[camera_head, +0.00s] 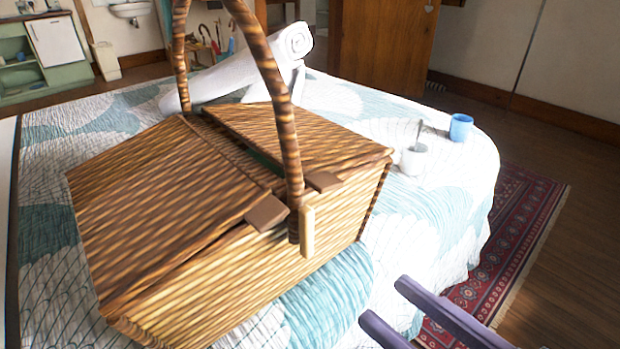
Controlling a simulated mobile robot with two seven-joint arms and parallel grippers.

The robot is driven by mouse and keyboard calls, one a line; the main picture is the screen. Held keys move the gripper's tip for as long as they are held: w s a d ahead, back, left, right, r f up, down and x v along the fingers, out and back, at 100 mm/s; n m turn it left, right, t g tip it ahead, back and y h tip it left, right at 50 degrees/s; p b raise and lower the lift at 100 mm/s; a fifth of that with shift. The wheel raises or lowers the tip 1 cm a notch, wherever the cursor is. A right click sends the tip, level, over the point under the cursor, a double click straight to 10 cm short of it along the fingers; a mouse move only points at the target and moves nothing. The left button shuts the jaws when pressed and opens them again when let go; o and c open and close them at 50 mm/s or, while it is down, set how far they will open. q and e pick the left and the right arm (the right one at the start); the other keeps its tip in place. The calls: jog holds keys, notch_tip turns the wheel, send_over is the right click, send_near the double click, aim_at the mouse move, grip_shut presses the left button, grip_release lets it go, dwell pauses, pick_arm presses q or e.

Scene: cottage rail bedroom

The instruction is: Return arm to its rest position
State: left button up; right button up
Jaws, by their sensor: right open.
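My right gripper (386,301) shows at the bottom right as two purple fingers. They are apart, with nothing between them. It is to the right of the striped brown picnic basket (200,290) and apart from it in the picture. My left gripper is not in view. The basket stands on the bed, with its tall handle (272,75) upright. Its near lid (160,195) lies down over the left half. Its far lid (300,140) covers the right half, with a narrow dark green gap along its inner edge.
The bed (445,225) has a white and teal patterned cover. A white mug (413,162) with a utensil and a blue cup (460,127) stand on its right side. Rolled white towels (240,75) lie behind the basket. A red rug (525,215) lies on the floor at right.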

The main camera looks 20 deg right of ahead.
dwell(0.4)
notch_tip(320, 180, up, 8)
jog(key=w+g+h+p, duration=0.3)
jog(key=g+p, duration=0.2)
jog(key=p, duration=0.7)
jog(key=s+d+r+m+g+h+p, duration=0.2)
jog(key=s+d+r+g+h+p, duration=0.15)
jog(key=s+r+g+p, duration=0.75)
notch_tip(320, 180, up, 39)
jog(key=w+t+p, duration=0.1)
jog(key=t+p, duration=0.1)
jog(key=p, duration=3.6)
jog(key=shift+t, duration=0.3)
jog(key=shift+y, duration=0.25)
